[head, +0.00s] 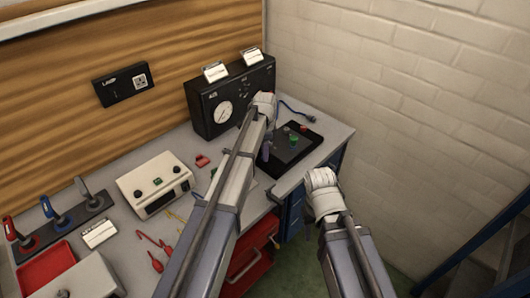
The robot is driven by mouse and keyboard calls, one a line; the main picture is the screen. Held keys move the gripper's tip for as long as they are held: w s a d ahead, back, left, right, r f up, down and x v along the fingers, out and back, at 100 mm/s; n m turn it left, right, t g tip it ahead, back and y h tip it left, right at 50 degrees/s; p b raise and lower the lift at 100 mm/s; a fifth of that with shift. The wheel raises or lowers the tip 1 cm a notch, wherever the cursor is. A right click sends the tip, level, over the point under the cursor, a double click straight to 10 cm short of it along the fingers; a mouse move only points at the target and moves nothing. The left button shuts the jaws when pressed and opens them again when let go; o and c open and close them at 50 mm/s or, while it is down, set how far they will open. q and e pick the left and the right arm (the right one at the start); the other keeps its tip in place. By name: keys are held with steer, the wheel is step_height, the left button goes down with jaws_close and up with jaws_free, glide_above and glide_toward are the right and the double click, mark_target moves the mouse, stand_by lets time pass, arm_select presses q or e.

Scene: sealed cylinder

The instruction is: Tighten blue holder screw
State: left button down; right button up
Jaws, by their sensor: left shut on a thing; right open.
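A black plate (311,144) lies on the bench at the right, with a green fitting (293,141) and a small red fitting (303,128) on it. A slim bluish-purple piece (267,148) stands at its left edge beside my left arm; I cannot tell if it is the blue holder or its screw. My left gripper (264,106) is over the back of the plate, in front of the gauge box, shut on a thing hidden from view. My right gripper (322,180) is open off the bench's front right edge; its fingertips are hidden.
A black gauge box (205,108) stands at the back, with a blue cable (297,110) to its right. A white instrument (150,177), a rack of red, blue and grey handled tools (64,222) and a red tray (45,268) are on the left. A brick wall bounds the right.

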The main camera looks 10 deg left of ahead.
arm_select(q)
steer(key=shift+w+a, duration=0.1)
steer(key=shift+w, duration=0.05)
steer(key=c, duration=0.8)
jaws_free()
steer(key=shift+c, duration=0.2)
steer(key=shift+r, duration=0.15)
step_height(320, 180, up, 8)
steer(key=p, duration=0.8)
steer(key=shift+f, duration=0.2)
